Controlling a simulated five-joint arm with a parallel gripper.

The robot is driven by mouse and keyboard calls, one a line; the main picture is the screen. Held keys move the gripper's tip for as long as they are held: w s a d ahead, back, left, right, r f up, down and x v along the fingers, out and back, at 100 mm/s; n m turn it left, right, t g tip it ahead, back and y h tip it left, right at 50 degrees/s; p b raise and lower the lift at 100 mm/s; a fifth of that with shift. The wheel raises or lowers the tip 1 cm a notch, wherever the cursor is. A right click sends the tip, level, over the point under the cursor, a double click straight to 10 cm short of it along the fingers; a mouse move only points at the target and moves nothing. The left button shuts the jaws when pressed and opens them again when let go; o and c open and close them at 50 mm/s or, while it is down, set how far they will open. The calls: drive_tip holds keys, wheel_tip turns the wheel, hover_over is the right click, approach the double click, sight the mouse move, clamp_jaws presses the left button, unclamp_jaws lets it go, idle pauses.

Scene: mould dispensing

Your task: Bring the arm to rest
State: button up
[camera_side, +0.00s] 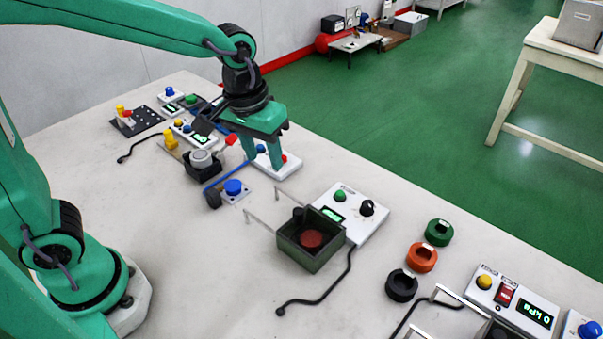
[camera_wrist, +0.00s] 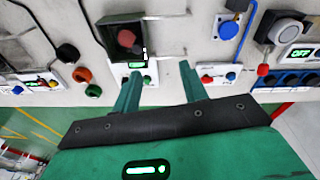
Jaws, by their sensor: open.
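My green gripper (camera_side: 262,160) hangs from the wrist near the middle of the bench in the side view, fingers pointing down. It is open, with a clear gap between its two fingers and nothing held. It is over or just in front of a small white panel (camera_side: 290,168) with a blue and a red button; I cannot tell the height. In the wrist view both fingers of my gripper (camera_wrist: 160,75) stand apart. A dark green open box (camera_side: 290,248) with a reddish round piece (camera_side: 312,239) inside sits to the right of my gripper.
A white panel (camera_side: 352,220) with a green button and black knob adjoins the box. Green (camera_side: 439,232), orange (camera_side: 421,257) and black (camera_side: 401,285) discs lie right of it. A blue button (camera_side: 233,187) and other devices stand left. The bench's front left is mostly bare.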

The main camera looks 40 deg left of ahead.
drive_tip(key=s+a+r+m+t, duration=0.1)
drive_tip(key=s+a+r+t, duration=0.2)
drive_tip(key=s+a, duration=0.7)
wheel_tip(320, 180, up, 2)
drive_tip(key=shift+s+r+m+t+y, duration=0.1)
drive_tip(key=shift+s+m+t+y, duration=0.25)
drive_tip(key=shift+s, duration=0.65)
